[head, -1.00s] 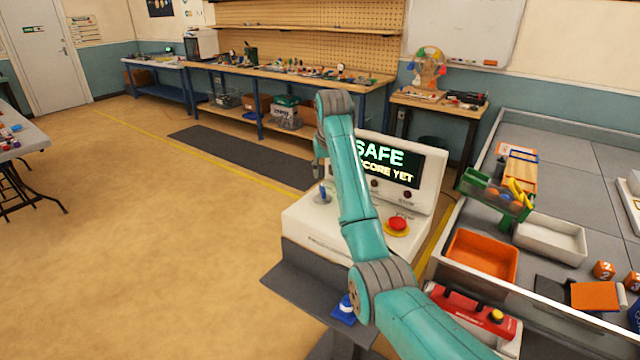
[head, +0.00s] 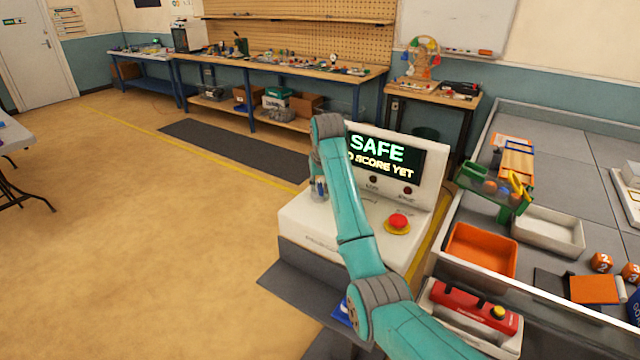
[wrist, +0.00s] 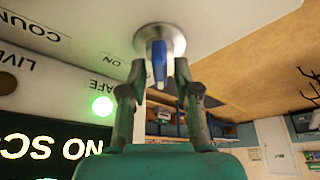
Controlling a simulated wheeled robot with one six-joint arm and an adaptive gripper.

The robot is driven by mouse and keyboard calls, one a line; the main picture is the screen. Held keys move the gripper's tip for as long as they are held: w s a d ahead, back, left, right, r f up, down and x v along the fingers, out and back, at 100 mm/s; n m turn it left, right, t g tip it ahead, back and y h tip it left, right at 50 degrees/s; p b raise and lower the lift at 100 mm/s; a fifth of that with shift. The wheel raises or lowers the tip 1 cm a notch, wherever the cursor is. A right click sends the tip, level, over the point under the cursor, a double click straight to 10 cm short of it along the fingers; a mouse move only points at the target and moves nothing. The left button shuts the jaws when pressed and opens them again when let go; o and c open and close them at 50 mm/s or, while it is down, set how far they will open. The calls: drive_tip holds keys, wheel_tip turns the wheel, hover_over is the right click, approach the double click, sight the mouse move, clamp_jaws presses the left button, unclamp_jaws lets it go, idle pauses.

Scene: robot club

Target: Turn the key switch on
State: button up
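The key switch is a round silver collar (wrist: 160,38) on the white console (head: 300,222), with a blue key (wrist: 159,64) standing out of it. The word ON is printed beside it in the wrist view, which is upside down. My gripper (wrist: 160,78) is open, its two fingers on either side of the blue key with gaps visible. In the head view my gripper (head: 319,187) is at the console's left side, and my arm hides part of the panel. A green lamp (wrist: 102,106) glows by the SAFE label.
The console screen (head: 385,160) reads SAFE above a partly hidden score line. A red mushroom button (head: 398,222) sits on a yellow base right of my arm. A walled grey field with an orange tray (head: 480,251) is at the right. Open floor lies left.

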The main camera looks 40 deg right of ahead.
clamp_jaws()
drive_tip(key=shift+m, duration=0.4)
drive_tip(key=m+g+h, duration=0.1)
drive_tip(key=m, duration=0.1)
drive_tip(key=shift+w+a+m, duration=0.1)
drive_tip(key=shift+m, duration=0.3)
drive_tip(key=m+g+h, duration=0.1)
drive_tip(key=m, duration=0.3)
drive_tip(key=shift+m, duration=0.3)
drive_tip(key=m+g, duration=0.2)
drive_tip(key=m, duration=0.2)
drive_tip(key=shift+w+m, duration=0.15)
drive_tip(key=shift+m, duration=0.15)
drive_tip(key=m+g, duration=0.2)
drive_tip(key=m, duration=0.3)
drive_tip(key=shift+w, duration=0.1)
drive_tip(key=shift+o, duration=1.9)
unclamp_jaws()
